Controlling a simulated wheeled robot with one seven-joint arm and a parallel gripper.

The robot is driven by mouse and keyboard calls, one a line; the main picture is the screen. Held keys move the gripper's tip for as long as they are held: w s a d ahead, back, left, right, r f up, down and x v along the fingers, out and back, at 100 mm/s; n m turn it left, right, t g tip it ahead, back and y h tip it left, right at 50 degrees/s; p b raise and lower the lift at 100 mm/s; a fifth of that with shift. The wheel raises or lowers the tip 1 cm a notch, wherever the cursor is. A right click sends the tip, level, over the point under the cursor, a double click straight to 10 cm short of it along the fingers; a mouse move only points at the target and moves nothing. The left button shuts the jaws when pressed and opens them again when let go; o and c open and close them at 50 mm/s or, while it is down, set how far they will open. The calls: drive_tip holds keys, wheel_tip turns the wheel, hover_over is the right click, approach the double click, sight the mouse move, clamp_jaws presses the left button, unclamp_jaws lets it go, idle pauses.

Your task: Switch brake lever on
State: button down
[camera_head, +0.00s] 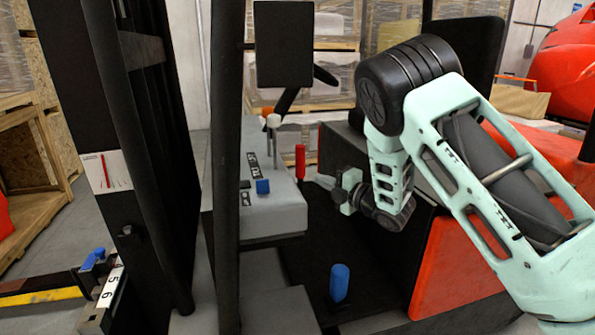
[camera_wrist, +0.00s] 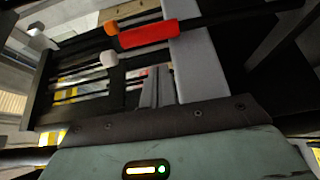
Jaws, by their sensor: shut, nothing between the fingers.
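A red-handled lever (camera_head: 300,162), which I take to be the brake lever, stands upright beside the right side of a grey console (camera_head: 280,205) in the head view. Its red grip (camera_wrist: 148,34) lies across the upper middle of the wrist view. My gripper (camera_head: 336,192) is to the right of the red lever and a little lower in the head view. In the wrist view my fingers (camera_wrist: 154,82) are together and empty, pointing toward the red grip with a visible gap. The lever's base is hidden, and I cannot tell its on or off position.
The console carries a blue knob (camera_head: 263,187) and a pale-knobbed lever (camera_head: 273,121). Another blue knob (camera_head: 340,283) stands low in front. A black upright post (camera_head: 227,170) is left of the console. An orange-red body panel (camera_head: 455,262) lies close behind my arm.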

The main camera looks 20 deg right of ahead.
sight(297, 170)
drive_tip(key=p+x, duration=0.2)
drive_tip(key=x, duration=0.8)
drive_tip(key=shift+r+p, duration=0.1)
drive_tip(key=shift+p, duration=0.25)
drive_tip(key=shift+d, duration=0.1)
